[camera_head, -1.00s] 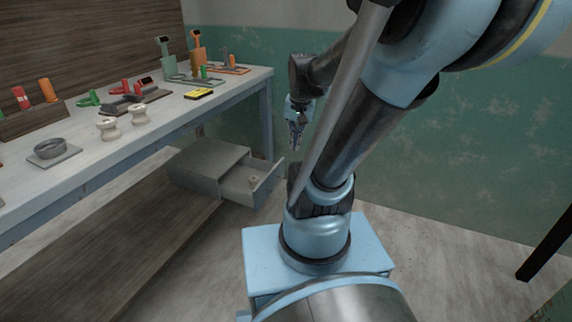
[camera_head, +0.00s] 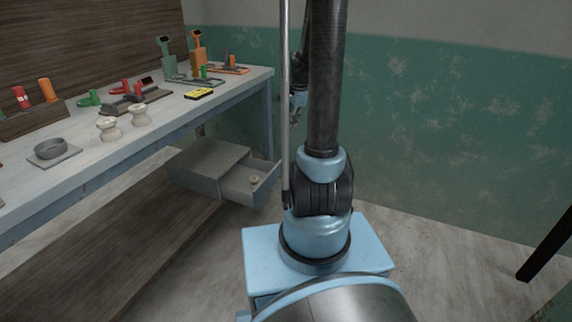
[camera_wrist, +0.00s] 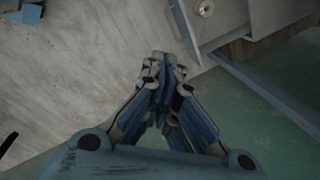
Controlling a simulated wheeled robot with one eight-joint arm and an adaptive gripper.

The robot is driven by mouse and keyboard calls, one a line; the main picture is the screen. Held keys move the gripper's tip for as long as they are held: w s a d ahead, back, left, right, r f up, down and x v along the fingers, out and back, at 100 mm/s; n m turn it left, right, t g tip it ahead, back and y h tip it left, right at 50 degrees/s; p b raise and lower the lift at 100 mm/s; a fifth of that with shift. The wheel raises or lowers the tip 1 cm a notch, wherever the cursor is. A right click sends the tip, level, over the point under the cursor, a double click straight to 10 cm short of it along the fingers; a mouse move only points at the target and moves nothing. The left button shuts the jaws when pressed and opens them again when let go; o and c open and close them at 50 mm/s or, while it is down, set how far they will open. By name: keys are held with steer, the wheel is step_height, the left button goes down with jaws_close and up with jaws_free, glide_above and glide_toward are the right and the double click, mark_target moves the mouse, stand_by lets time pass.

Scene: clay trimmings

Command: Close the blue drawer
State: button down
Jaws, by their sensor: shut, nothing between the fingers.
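The drawer (camera_head: 266,188) stands pulled out of a low grey cabinet (camera_head: 205,163) under the workbench. Its front panel looks grey-blue, and a small pale round object (camera_head: 254,181) lies inside. In the wrist view the open drawer (camera_wrist: 222,27) shows at the top, with the round object (camera_wrist: 206,8) in it. My gripper (camera_wrist: 163,58) is shut and empty over the floor, apart from the drawer in that picture. In the head view my gripper (camera_head: 298,103) is partly hidden behind my arm, above and to the right of the drawer.
The workbench (camera_head: 225,98) runs along the left, with two white spools, a grey bowl (camera_head: 50,148), a yellow item (camera_head: 199,93) and coloured tools on it. A green wall (camera_head: 450,130) stands behind. The floor right of the drawer is clear except for my base.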

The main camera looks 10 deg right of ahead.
steer(key=w+d+f+m, duration=0.45)
steer(key=w+f, duration=0.35)
steer(key=f, duration=0.4)
steer(key=w+d+f+m, duration=0.3)
steer(key=w+f+m, duration=0.3)
steer(key=w+f, duration=0.4)
steer(key=w+a+f, duration=0.2)
steer(key=a+f, duration=0.3)
steer(key=f, duration=0.6)
steer(key=shift+w+a+y, duration=0.2)
steer(key=shift+a+y, duration=0.05)
steer(key=shift+y, duration=0.15)
